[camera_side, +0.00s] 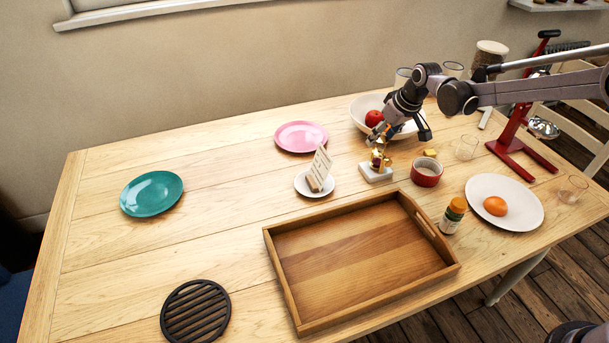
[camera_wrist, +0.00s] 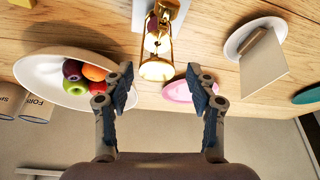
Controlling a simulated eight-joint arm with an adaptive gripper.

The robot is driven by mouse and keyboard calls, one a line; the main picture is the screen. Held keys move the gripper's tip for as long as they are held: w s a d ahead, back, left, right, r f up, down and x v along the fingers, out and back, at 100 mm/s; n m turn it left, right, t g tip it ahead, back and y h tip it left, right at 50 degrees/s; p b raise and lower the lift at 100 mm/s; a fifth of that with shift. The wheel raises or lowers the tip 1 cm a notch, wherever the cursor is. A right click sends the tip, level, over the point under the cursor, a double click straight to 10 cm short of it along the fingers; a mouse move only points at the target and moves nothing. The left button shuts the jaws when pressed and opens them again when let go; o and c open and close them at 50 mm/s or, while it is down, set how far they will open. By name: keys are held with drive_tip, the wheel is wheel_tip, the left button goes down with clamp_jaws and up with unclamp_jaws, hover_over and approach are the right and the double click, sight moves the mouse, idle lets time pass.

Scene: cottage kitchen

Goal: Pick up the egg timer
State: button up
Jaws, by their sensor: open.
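The likely egg timer (camera_side: 379,160) is a small brass-framed piece with glass. It stands on a white block (camera_side: 377,173) in the middle right of the table in the side view. In the wrist view, the egg timer (camera_wrist: 157,45) shows at the top centre, with the white block (camera_wrist: 172,8) beyond it. My gripper (camera_side: 397,137) is just above and behind it in the side view. In the wrist view my gripper (camera_wrist: 160,82) is open, with nothing between its fingers. The egg timer lies ahead of the gap between the fingertips.
A fruit bowl (camera_side: 361,115) stands behind my gripper. A red ramekin (camera_side: 426,174) and a small yellow block (camera_side: 430,152) are close on the right. A card holder on a saucer (camera_side: 301,187) is to the left. A wooden tray (camera_side: 283,283) lies in front.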

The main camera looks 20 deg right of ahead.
sight(376, 145)
drive_tip(key=shift+x, duration=2.75)
drive_tip(key=shift+s+d, duration=0.1)
drive_tip(key=shift+d, duration=0.05)
clamp_jaws()
